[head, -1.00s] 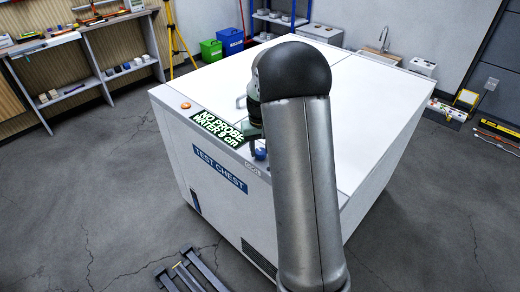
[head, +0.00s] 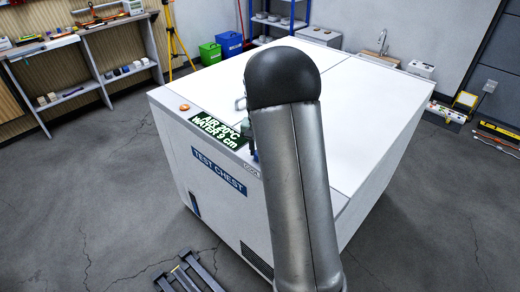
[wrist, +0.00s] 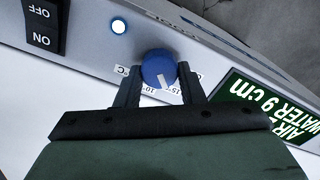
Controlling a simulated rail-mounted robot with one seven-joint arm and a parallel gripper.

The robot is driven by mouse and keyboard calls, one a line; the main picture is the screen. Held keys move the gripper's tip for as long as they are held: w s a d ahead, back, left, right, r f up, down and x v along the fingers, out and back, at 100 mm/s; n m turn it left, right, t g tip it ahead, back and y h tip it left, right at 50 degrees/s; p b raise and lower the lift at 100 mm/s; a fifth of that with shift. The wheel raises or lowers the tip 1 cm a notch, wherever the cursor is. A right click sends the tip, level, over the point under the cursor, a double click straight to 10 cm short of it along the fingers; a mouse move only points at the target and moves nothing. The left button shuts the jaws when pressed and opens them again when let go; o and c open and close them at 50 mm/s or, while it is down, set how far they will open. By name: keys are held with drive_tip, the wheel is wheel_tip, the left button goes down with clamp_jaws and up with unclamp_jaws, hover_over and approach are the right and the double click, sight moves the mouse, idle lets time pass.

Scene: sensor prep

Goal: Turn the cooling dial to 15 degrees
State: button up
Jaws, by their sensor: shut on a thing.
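The blue cooling dial (wrist: 157,66) sits on the chest's panel in the wrist view. Its white pointer mark faces down and slightly right, near partly covered scale labels; a 15 and a 10 seem legible beside it. My gripper (wrist: 158,74) has one dark finger on each side of the dial and is shut on it. The white test chest (head: 330,85) stands in the middle of the room.
A display (head: 217,129) reads AIR 20°C, WATER 9 cm; part of it shows in the wrist view (wrist: 262,105). A black ON/OFF switch (wrist: 44,25) and a lit blue-white lamp (wrist: 118,26) are left of the dial. An orange button (head: 184,107) is at the chest's corner.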

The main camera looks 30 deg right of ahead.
drive_tip(key=shift+r, duration=0.1)
drive_tip(key=o, duration=1)
wheel_tip(320, 180, up, 17)
drive_tip(key=b, duration=0.1)
drive_tip(key=shift+r, duration=0.2)
